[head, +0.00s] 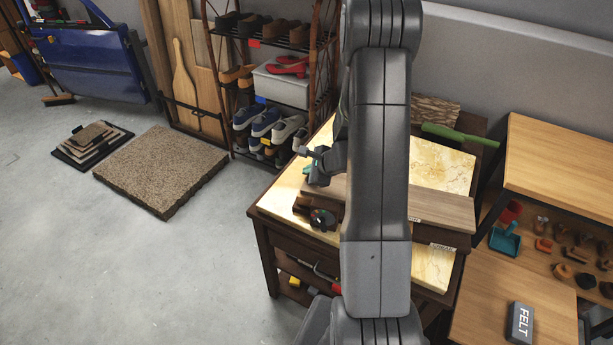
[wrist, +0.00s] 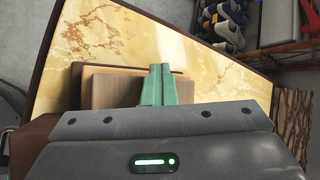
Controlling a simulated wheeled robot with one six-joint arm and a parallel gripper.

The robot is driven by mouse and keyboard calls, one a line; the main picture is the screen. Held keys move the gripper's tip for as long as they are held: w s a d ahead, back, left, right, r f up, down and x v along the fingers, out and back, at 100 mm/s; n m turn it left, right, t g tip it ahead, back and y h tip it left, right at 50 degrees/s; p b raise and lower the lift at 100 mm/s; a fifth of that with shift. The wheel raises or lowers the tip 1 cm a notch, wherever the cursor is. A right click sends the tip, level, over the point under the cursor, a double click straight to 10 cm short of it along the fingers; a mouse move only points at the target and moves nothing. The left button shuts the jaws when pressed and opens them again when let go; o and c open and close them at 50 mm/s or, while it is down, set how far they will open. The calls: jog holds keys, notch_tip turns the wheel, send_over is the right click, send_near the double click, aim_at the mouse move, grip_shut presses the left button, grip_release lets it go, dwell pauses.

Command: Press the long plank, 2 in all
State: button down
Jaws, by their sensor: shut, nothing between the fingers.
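A long grey-brown plank (head: 445,207) lies across the marble-topped table, partly hidden behind my arm. It appears to rest on darker wood. In the wrist view a light wooden plank (wrist: 112,92) lies over a darker brown board, just beside and under my fingers. My gripper (head: 318,168) is over the left end of the wood in the head view. In the wrist view its green fingers (wrist: 159,84) are together with nothing between them. I cannot tell whether the fingertips touch the plank.
The marble tabletop (head: 444,165) is bare behind the plank. A green-handled brush (head: 460,134) and a rough bark-like block (head: 435,109) are at the back. A small dark round object (head: 322,219) sits near the front left. A shoe rack (head: 240,115) stands left; a wooden bench (head: 560,165) stands right.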

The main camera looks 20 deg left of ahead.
jog(key=shift+s+d+f+b, duration=0.2)
jog(key=shift+f+b, duration=0.35)
jog(key=shift+f, duration=0.05)
jog(key=shift+s+d+f+b, duration=0.15)
jog(key=shift+f+b, duration=0.35)
jog(key=shift+f, duration=0.1)
dwell(0.9)
jog(key=shift+w+r+p, duration=0.15)
jog(key=shift+r+p, duration=0.3)
jog(key=shift+r, duration=0.1)
jog(key=shift+w+d+r, duration=0.15)
jog(key=shift+w+r, duration=0.05)
jog(key=shift+r, duration=0.1)
jog(key=shift+r+p, duration=0.2)
jog(key=shift+p, duration=0.1)
jog(key=r+p, duration=0.2)
jog(key=r, duration=0.1)
jog(key=r+p, duration=0.2)
jog(key=shift+a+r, duration=0.15)
jog(key=shift+a, duration=0.2)
